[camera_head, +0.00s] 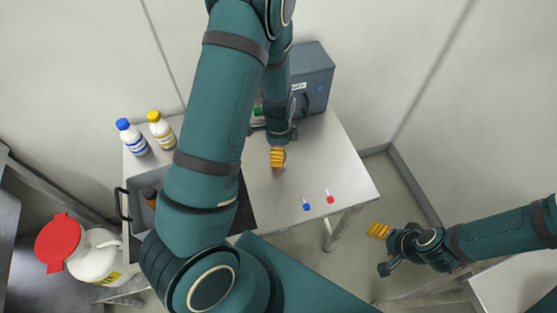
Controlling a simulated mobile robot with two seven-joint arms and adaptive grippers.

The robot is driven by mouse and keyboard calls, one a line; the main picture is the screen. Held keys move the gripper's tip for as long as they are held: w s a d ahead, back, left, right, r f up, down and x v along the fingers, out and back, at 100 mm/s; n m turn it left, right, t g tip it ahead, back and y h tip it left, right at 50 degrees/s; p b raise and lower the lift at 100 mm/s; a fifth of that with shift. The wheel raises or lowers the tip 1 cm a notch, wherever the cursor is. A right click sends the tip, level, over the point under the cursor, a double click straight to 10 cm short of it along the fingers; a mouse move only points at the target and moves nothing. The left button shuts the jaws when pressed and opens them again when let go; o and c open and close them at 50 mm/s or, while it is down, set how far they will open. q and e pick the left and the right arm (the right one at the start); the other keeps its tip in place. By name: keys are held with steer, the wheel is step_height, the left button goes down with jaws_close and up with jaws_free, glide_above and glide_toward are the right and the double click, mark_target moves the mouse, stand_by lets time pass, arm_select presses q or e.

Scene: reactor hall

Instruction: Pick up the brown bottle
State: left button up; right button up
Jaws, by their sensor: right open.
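A brown bottle (149,194) shows only in part in the grey tray at the left of the table; my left arm hides the rest of it. My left gripper (278,158) points down over the middle of the table, to the right of the tray, well apart from the bottle. Its yellow fingers are seen from above, and I cannot tell whether they are open. My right gripper (378,231) is open and empty, off the table's right side, far from the bottle.
The grey tray (134,198) has a black handle. A blue-capped bottle (131,137) and a yellow-capped bottle (161,131) stand behind it. Blue (307,205) and red (329,197) small items lie at the front right. A grey box (312,76) stands at the back. A red-lidded white container (95,258) is left.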

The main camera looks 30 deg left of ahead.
arm_select(q)
jaws_close()
stand_by(0.4)
